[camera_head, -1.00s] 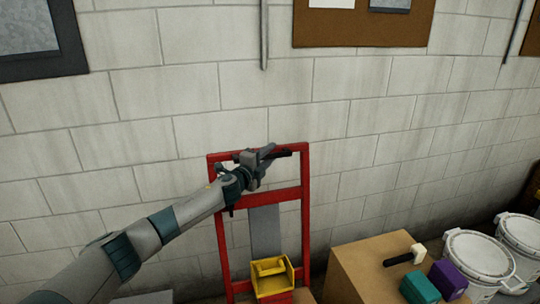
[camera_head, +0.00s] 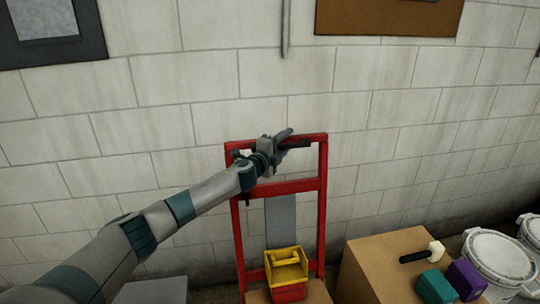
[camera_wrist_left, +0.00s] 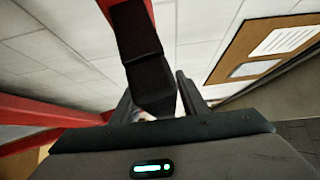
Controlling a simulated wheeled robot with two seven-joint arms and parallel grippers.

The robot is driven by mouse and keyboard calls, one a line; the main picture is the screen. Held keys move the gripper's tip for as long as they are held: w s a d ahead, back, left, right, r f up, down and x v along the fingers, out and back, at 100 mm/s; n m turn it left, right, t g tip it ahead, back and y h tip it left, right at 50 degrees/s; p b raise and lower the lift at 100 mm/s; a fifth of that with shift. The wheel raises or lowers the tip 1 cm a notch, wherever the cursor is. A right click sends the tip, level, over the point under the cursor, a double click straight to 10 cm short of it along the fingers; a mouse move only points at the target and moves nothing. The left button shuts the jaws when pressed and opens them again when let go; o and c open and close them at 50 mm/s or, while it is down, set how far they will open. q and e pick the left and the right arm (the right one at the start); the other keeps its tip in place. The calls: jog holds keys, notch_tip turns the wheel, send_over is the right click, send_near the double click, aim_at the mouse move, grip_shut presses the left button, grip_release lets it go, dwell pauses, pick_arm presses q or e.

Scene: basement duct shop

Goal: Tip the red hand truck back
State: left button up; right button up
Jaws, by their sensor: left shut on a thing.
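The red hand truck (camera_head: 322,225) stands upright near the block wall, with a grey plate down its middle. My left gripper (camera_head: 283,140) is at its top crossbar and is shut on the bar's black grip. In the left wrist view the black grip (camera_wrist_left: 140,50) runs down between the fingers, one of which is largely hidden behind it. Red frame (camera_wrist_left: 40,112) shows at the left of that view. My right gripper is in neither view.
A yellow and red bin (camera_head: 287,268) rests low on the truck. A cardboard box (camera_head: 365,262) stands to its right, with a mallet (camera_head: 422,252), a teal item (camera_head: 437,287) and a purple item (camera_head: 466,278) on or near it. White buckets (camera_head: 500,257) stand farther right.

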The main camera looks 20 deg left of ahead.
pick_arm(q)
jog(key=shift+s+a+f, duration=0.1)
jog(key=shift+s+a, duration=0.25)
jog(key=s+a+b, duration=0.2)
jog(key=s+b, duration=0.2)
jog(key=s, duration=1.2)
jog(key=shift+s+a, duration=0.2)
jog(key=shift+a, duration=0.05)
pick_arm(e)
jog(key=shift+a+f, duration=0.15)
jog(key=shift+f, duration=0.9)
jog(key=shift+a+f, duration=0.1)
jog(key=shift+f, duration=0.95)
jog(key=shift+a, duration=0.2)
